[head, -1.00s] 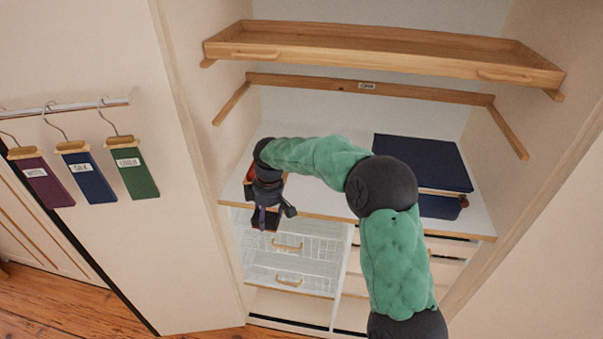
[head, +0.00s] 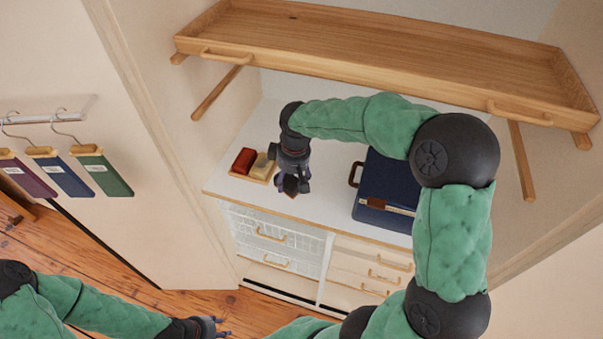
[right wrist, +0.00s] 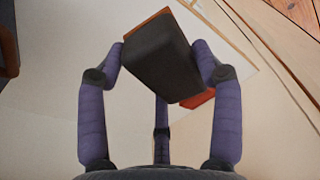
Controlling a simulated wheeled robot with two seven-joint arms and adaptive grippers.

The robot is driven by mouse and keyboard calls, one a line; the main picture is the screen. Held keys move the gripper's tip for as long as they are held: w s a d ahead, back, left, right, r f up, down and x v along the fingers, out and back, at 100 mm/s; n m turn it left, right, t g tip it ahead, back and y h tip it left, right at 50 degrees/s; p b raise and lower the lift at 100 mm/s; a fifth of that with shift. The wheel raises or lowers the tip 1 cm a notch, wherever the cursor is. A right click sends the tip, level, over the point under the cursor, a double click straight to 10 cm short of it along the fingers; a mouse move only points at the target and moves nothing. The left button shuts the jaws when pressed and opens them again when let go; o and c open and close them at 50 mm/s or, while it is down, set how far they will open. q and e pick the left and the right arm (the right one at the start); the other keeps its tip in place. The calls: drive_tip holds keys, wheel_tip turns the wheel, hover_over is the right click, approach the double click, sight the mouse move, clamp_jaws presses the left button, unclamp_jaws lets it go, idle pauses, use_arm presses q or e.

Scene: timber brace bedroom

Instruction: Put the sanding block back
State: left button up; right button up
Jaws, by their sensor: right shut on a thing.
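My right gripper (head: 292,184) is shut on a dark block with an orange-brown edge, which I take for the sanding block (right wrist: 163,62). In the right wrist view the block is tilted between the purple fingers. In the head view it is small and partly hidden by the gripper, just right of a small wooden tray (head: 262,181) on the white counter. The tray holds a red block (head: 244,161) and a beige block (head: 262,165). My left gripper (head: 222,327) is low at the bottom left, apart from everything, with its fingertips apart and nothing between them.
A navy case (head: 385,186) with a brown handle lies on the white counter (head: 325,195), behind my right arm. A wooden tray shelf (head: 380,58) hangs above. Drawers and wire baskets (head: 275,240) are below. Several hanging swatches (head: 103,172) are at left.

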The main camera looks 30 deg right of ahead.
drive_tip(key=w+d+f, duration=0.6)
drive_tip(key=w+f, duration=0.1)
drive_tip(key=shift+d+f, duration=0.15)
drive_tip(key=shift+d, duration=0.25)
drive_tip(key=shift+w+d+f, duration=0.15)
drive_tip(key=shift+d+f, duration=0.1)
drive_tip(key=shift+f, duration=1.75)
drive_tip(key=shift+f, duration=0.15)
drive_tip(key=o, duration=1)
